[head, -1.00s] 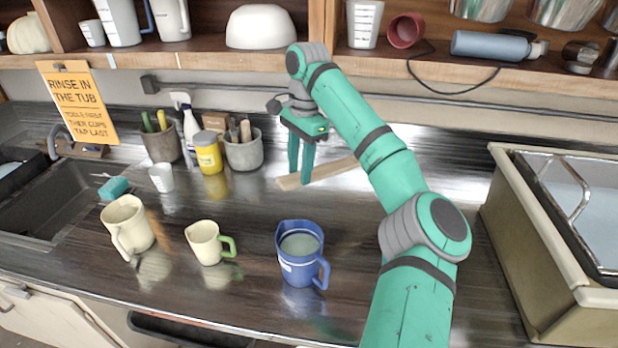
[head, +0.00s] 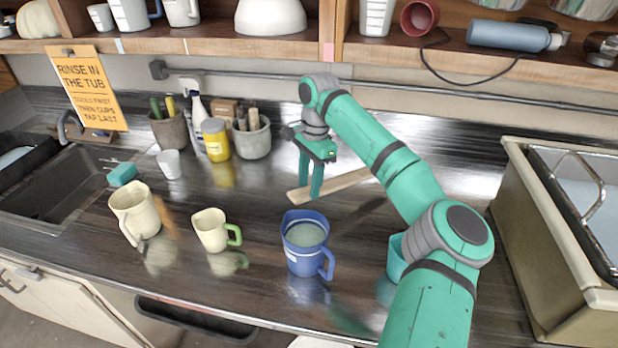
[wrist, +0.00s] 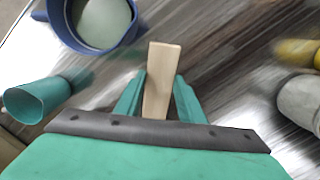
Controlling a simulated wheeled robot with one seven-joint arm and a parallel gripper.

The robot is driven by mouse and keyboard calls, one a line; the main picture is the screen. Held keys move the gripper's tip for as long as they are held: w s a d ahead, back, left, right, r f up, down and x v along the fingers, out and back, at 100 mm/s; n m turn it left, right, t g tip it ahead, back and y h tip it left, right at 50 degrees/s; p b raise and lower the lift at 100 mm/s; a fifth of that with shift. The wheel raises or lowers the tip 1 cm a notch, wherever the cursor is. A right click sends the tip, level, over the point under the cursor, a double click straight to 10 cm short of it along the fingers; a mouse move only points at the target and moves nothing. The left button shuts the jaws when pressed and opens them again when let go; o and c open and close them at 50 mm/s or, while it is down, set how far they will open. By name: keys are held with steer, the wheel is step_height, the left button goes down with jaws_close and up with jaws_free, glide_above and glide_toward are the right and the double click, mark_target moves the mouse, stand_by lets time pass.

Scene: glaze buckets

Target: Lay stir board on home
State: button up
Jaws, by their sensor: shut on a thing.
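The stir board, a flat pale wooden strip (head: 345,183), lies slantwise behind the blue jug in the head view. My gripper (head: 311,180) is shut on it, with the fingers pointing down. A dark reflection below the board suggests that it is a little above the counter. In the wrist view the board (wrist: 161,72) sits between the fingers of my gripper (wrist: 158,92), one end sticking out past them. I cannot make out a marked home spot for it.
The blue jug (head: 304,243) of pale liquid stands close in front of the board. A teal cup (head: 396,262) is partly behind my arm. A small cream jug (head: 209,230) and larger cream jug (head: 134,214) stand left. A grey pot (head: 251,142) holds tools. Counter right of the board is clear.

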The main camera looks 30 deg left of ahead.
steer(key=shift+f, duration=3.6)
steer(key=o, duration=1.5)
steer(key=shift+w+d+r, duration=0.1)
steer(key=shift+w+r, duration=0.05)
steer(key=shift+r, duration=2.6)
steer(key=shift+w+d+r, duration=0.1)
steer(key=shift+r, duration=2.65)
